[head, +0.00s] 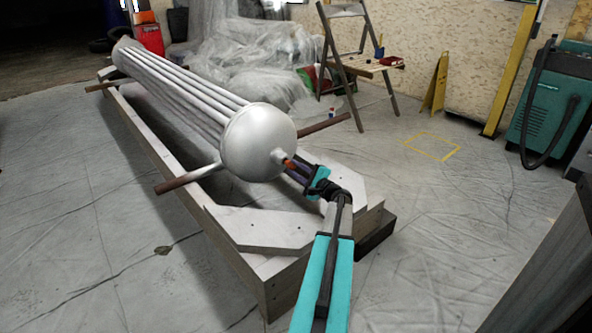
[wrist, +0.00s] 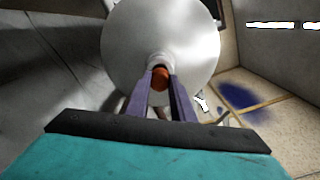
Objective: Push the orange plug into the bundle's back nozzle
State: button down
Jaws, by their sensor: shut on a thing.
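The metal tube bundle (head: 190,95) lies lengthwise on a wooden cradle, its round silver end cap facing me. The back nozzle (head: 279,156) is a short stub on that cap; it also shows in the wrist view (wrist: 159,59). The orange plug (head: 289,164) is at the nozzle's mouth, and in the wrist view the plug (wrist: 160,76) lies between my fingertips. My gripper (wrist: 160,85) is shut on the plug. The plug appears lined up with the nozzle; how deep it sits in it I cannot tell.
The wooden cradle (head: 262,240) surrounds the bundle, with brown bars sticking out at the sides. The floor at right is mostly clear.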

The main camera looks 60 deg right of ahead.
jog(key=shift+x, duration=1.15)
dwell(0.4)
jog(key=c, duration=1.4)
grip_release()
jog(key=shift+c, duration=0.2)
jog(key=p+v, duration=0.4)
jog(key=v, duration=1)
jog(key=shift+w, duration=0.1)
